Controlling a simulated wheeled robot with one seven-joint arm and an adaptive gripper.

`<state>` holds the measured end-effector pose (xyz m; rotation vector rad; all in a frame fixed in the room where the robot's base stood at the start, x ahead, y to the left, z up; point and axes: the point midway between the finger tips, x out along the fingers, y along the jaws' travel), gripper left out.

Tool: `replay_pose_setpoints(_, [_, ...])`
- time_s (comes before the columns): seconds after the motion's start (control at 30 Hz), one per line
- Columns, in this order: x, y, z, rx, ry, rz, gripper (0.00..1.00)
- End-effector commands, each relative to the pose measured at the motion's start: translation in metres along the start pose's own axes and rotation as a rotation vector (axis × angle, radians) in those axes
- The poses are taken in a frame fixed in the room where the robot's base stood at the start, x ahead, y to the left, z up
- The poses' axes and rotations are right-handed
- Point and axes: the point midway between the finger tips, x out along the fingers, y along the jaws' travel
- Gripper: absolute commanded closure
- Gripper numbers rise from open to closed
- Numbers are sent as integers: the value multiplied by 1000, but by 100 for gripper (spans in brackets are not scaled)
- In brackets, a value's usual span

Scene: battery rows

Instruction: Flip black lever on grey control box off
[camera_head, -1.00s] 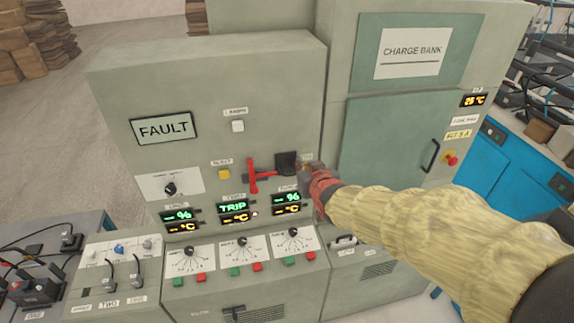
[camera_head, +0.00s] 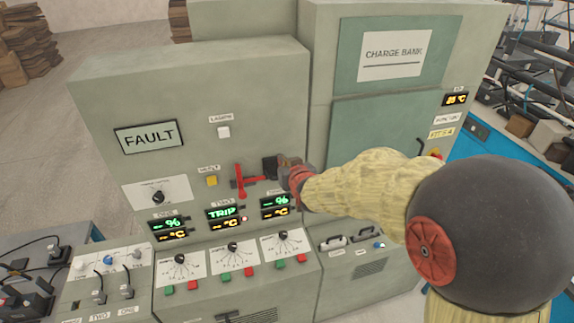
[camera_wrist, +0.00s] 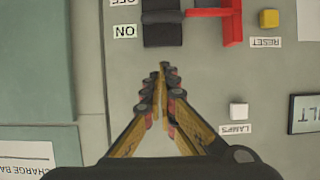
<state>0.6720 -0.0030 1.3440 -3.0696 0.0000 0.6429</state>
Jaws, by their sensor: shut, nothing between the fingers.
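The grey control box (camera_head: 92,110) stands in the middle of the head view, with a FAULT sign. The black lever (camera_head: 269,168) is on its front, right of a red handle (camera_head: 240,182). In the wrist view the black lever (camera_wrist: 162,32) is at the top, beside ON and OFF labels, and the red handle (camera_wrist: 231,25) is to its right. My gripper (camera_head: 284,166) is just right of the lever. In the wrist view my gripper (camera_wrist: 160,70) is shut and empty, its tips just below the lever's ON end. Whether they touch is unclear.
The CHARGE BANK cabinet (camera_head: 350,70) stands close on the right. Around the lever are a yellow RESET button (camera_head: 212,181), a white LAMPS button (camera_head: 223,132) and lit displays (camera_head: 224,213). Knobs and red and green buttons line the lower panel. Blue benches stand at the right.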

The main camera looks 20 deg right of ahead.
Motion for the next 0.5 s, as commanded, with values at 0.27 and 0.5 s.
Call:
replay_pose_setpoints(0.27, [32,0,15,0,-6,0,100])
replay_pose_setpoints(0.5, [37,0,36,0,-2,0,100])
